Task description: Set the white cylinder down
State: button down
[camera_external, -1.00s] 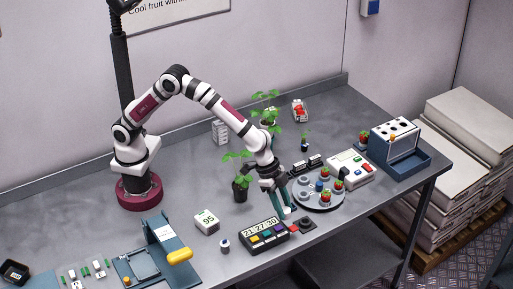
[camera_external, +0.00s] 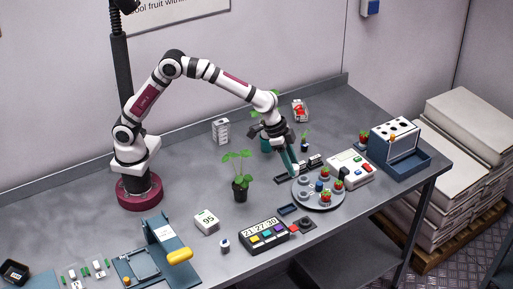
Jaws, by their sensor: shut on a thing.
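My gripper (camera_external: 291,162) points down, its teal fingers shut on the white cylinder (camera_external: 295,172). Only a small pale part of the cylinder shows at the fingertips. In the picture it sits just above the far left part of the round grey plate (camera_external: 316,206). I cannot tell whether it touches anything beneath.
The round plate bears strawberries, a blue piece and grey discs. A small dark blue tray (camera_external: 288,209) and a button panel (camera_external: 264,236) lie in front. A potted plant (camera_external: 240,187) stands left.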

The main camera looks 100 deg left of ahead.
jog(key=s+a+n+y, duration=0.1)
jog(key=s+a, duration=0.4)
jog(key=a, duration=0.5)
jog(key=s+a+n+y, duration=0.1)
jog(key=s+a+n, duration=0.3)
jog(key=a, duration=0.7)
jog(key=s+a+n+y, duration=0.1)
jog(key=s+a+n, duration=0.1)
jog(key=s+a, duration=0.4)
jog(key=shift+s+a+n+g, duration=0.1)
jog(key=shift+a+n+g, duration=0.1)
jog(key=shift+a, duration=0.9)
jog(key=shift+s+a+n+g, duration=0.1)
jog(key=shift+a+g, duration=0.1)
jog(key=shift+a, duration=0.9)
jog(key=s+a+n+g, duration=0.1)
jog(key=s+a+n, duration=0.2)
jog(key=s+a, duration=0.7)
jog(key=shift+y, duration=0.3)
jog(key=f, duration=0.5)
jog(key=d+f, duration=0.1)
jog(key=f, duration=0.4)
jog(key=s+f, duration=0.1)
jog(key=f, duration=0.5)
jog(key=shift+d, duration=0.4)
jog(key=shift+f, duration=0.2)
jog(key=shift+c, duration=2.4)
grip_release()
jog(key=shift+f, duration=0.1)
